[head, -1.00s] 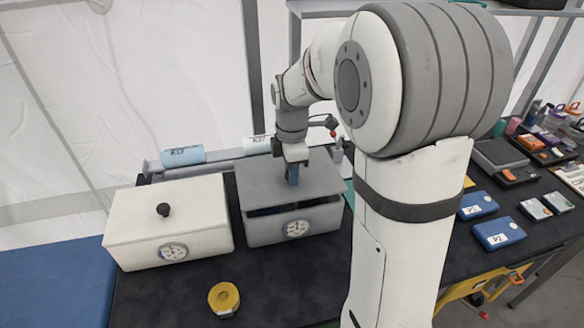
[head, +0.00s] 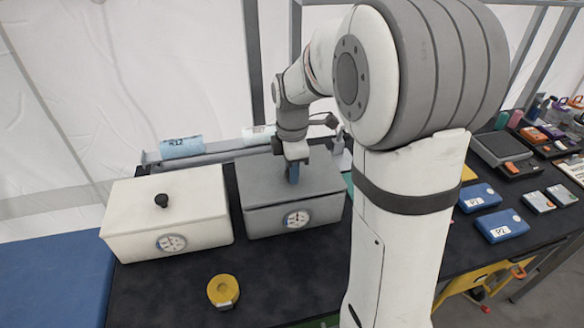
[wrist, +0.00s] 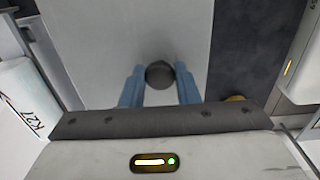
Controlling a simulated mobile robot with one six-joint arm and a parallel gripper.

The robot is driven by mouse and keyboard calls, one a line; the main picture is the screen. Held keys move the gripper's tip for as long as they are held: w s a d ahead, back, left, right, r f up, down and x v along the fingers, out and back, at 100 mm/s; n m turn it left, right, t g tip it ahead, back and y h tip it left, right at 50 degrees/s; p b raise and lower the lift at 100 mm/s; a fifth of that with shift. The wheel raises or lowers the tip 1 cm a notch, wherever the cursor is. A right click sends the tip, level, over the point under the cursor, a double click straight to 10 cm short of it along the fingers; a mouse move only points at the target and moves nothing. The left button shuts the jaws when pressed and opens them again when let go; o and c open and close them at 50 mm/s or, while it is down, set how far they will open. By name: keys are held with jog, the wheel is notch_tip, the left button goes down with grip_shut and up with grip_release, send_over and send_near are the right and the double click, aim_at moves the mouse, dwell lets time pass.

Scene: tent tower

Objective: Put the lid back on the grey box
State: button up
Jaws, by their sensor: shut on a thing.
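The grey box (head: 268,222) stands on the dark table with a dial on its front. Its grey lid (head: 250,180) lies flat over the top and looks level with the rim, with no wide gap at the front. My gripper (head: 292,174) is above the lid, shut on its dark round knob. In the wrist view my blue fingers (wrist: 160,85) stand on both sides of the knob (wrist: 159,74), and the pale lid surface (wrist: 125,30) fills the middle. The far edge of the lid is partly hidden by my arm.
A white box (head: 185,238) with its own lid and black knob stands close to the left. A yellow roll (head: 223,290) lies in front. Rolled items (head: 182,147) rest on a rail behind. Blue cases (head: 501,226) lie to the right, beyond my arm.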

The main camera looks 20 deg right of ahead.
jog(key=shift+f+b, duration=0.35)
jog(key=shift+f, duration=0.15)
dwell(0.3)
jog(key=o, duration=1.1)
jog(key=shift+o, duration=0.2)
notch_tip(320, 180, up, 8)
jog(key=shift+f, duration=0.1)
jog(key=shift+s, duration=0.1)
jog(key=s+f+m+t, duration=0.2)
jog(key=s+f+m, duration=0.1)
jog(key=s+m, duration=1.4)
jog(key=shift+s+m+t, duration=0.4)
jog(key=shift+s, duration=0.8)
